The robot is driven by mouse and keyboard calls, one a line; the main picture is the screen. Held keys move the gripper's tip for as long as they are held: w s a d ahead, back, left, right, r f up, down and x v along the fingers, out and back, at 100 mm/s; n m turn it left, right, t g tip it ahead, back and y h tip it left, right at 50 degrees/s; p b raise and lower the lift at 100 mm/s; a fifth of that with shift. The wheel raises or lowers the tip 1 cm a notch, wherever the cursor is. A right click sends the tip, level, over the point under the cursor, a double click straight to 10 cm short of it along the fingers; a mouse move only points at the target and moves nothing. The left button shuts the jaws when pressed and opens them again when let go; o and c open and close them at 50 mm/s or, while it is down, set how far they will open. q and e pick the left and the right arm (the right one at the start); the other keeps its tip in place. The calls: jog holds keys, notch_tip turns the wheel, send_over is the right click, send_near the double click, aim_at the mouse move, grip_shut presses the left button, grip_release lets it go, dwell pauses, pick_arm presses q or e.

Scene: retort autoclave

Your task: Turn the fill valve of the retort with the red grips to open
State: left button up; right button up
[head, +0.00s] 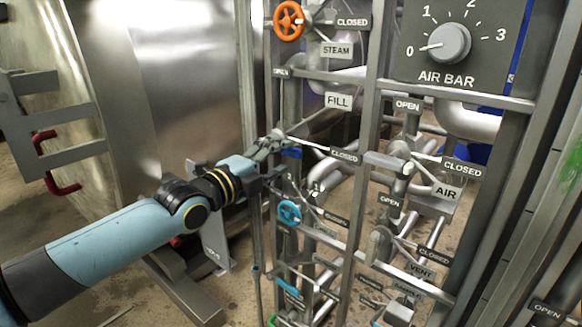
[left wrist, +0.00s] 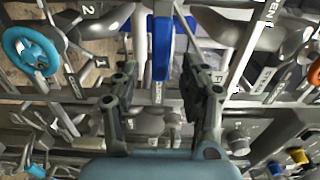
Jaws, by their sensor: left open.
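The fill valve sits on the pipe rack below the FILL label (head: 338,101). Its blue lever grip (head: 293,153) shows just past my left gripper (head: 272,144), and a pale pointer runs from there toward the CLOSED label (head: 344,156). In the left wrist view the blue grip (left wrist: 162,48) lies ahead, between the lines of the two fingers of my left gripper (left wrist: 157,78). The fingers are open and apart from each other; I cannot tell whether either touches the grip. A red grip (head: 62,178) shows on the retort (head: 105,60) at left. My right gripper is not in view.
An orange steam wheel (head: 289,20) is above and a blue wheel (head: 289,212) below. The air valve (head: 400,150) and vent lever (head: 385,237) stand to the right, behind metal posts. The air dial (head: 449,43) is top right. Pipes crowd the rack; floor shows at lower left.

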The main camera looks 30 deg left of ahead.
aim_at(288, 153)
pick_arm(q)
jog(key=w+b, duration=0.2)
jog(key=w, duration=0.1)
jog(key=shift+w+d+f, duration=0.1)
jog(key=shift+w+d, duration=0.05)
jog(key=shift+w, duration=0.6)
jog(key=shift+c, duration=0.2)
grip_shut()
